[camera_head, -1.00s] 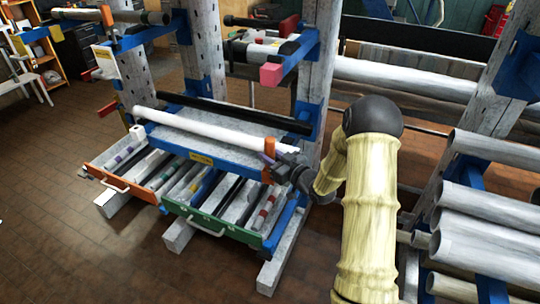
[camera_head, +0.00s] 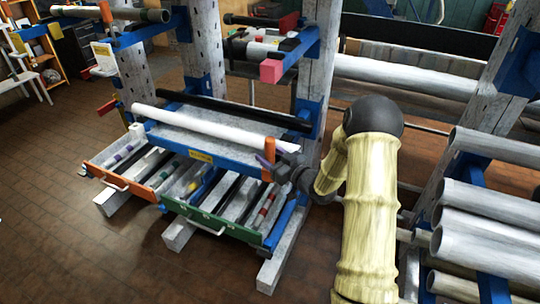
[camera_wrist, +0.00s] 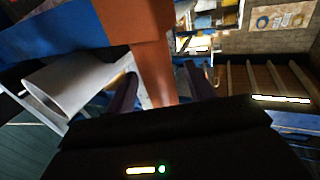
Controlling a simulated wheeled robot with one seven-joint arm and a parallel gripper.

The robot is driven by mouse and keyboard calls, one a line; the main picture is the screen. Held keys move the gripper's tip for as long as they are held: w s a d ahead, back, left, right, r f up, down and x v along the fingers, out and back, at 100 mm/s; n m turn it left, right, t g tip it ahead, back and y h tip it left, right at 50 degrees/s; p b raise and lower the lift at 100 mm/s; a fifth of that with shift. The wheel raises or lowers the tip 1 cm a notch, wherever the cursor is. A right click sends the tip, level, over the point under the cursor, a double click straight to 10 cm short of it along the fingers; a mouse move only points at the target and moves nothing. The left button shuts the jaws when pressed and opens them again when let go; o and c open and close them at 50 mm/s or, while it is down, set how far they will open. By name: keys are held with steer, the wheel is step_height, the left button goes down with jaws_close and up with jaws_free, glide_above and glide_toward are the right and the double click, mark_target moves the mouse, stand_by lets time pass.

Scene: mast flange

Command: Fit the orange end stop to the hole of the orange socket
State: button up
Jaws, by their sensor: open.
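The orange end stop (camera_head: 268,148) stands upright at the right end of the blue shelf, by the end of a white tube. In the wrist view it is a narrower orange post (camera_wrist: 153,72) meeting a wider orange block, which looks like the orange socket (camera_wrist: 128,20), against a blue surface. The hole itself is hidden. My gripper (camera_head: 275,153) is open, with its purple fingers apart on either side of the end stop. In the wrist view the fingers (camera_wrist: 162,88) flank the post, with gaps showing.
The white tube (camera_head: 210,124) lies along the blue shelf (camera_head: 225,153), with a black tube (camera_head: 235,110) behind it. Below are an orange-fronted drawer (camera_head: 108,178) and a green-fronted drawer (camera_head: 210,220). A grey upright (camera_head: 318,75) stands close behind my gripper.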

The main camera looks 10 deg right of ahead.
steer(key=v, duration=1.2)
steer(key=shift+b, duration=0.4)
steer(key=shift+w+a, duration=0.1)
steer(key=shift+w, duration=0.1)
steer(key=s+a+m+g+h, duration=0.3)
steer(key=s+g+h, duration=0.25)
steer(key=s, duration=0.45)
steer(key=s+a+m+g+h, duration=0.35)
steer(key=s+g, duration=0.35)
steer(key=s, duration=0.3)
step_height(320, 180, up, 16)
steer(key=p, duration=1.5)
steer(key=shift+w+d, duration=0.15)
steer(key=shift+w, duration=0.1)
